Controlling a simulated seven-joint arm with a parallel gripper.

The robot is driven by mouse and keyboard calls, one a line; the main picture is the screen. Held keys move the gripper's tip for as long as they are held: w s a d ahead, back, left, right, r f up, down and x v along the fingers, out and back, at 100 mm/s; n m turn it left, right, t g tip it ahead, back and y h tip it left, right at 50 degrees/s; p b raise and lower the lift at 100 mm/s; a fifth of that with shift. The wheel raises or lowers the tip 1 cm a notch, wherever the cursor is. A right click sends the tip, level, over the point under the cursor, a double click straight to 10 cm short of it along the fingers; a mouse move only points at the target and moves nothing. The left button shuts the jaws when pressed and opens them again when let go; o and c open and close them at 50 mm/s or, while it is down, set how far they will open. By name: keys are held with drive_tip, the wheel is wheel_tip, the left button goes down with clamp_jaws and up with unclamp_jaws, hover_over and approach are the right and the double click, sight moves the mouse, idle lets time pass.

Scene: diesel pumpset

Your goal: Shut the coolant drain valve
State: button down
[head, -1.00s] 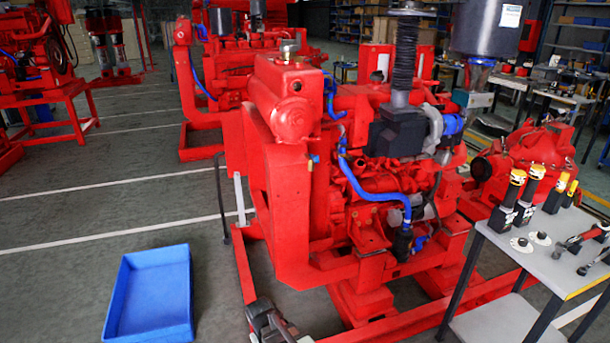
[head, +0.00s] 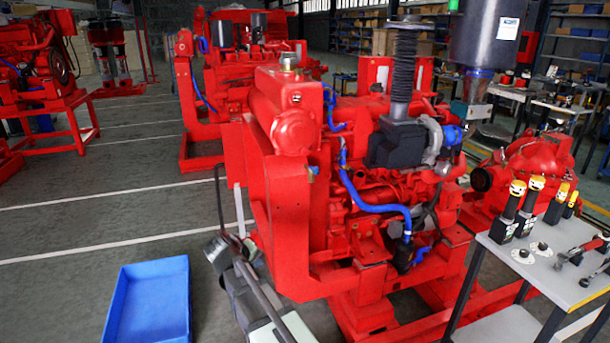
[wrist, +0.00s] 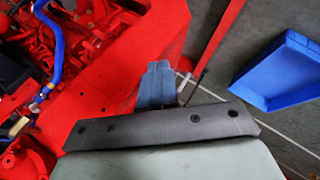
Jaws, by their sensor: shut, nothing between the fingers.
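The red diesel pumpset (head: 290,190) stands in the middle of the head view, with a blue hose (head: 375,205) on its side. In the head view my grey arm reaches up from the bottom to the left of the pumpset's front. The fingertips are hard to make out there.
A blue tray (head: 150,300) lies on the floor left of my arm; it also shows in the wrist view (wrist: 275,75). A grey table (head: 550,275) with several tools stands at the right. Red base rails run beneath the pumpset.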

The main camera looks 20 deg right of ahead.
drive_tip(key=w+d+r+t+h, duration=0.1)
drive_tip(key=d+r+h, duration=0.1)
drive_tip(key=r, duration=0.5)
drive_tip(key=w+d+r+n+t+h, duration=0.1)
drive_tip(key=r+h, duration=0.3)
drive_tip(key=r, duration=0.4)
drive_tip(key=w+d+r+n+t+h, duration=0.1)
drive_tip(key=w+d+r+h, duration=0.2)
drive_tip(key=r, duration=0.5)
drive_tip(key=shift+w+d+h, duration=0.15)
drive_tip(key=shift+w+h, duration=0.05)
drive_tip(key=shift+h, duration=0.1)
approach(314, 169)
drive_tip(key=w+d, duration=0.3)
drive_tip(key=w, duration=0.1)
drive_tip(key=shift+d+f, duration=0.1)
drive_tip(key=shift+d, duration=1.05)
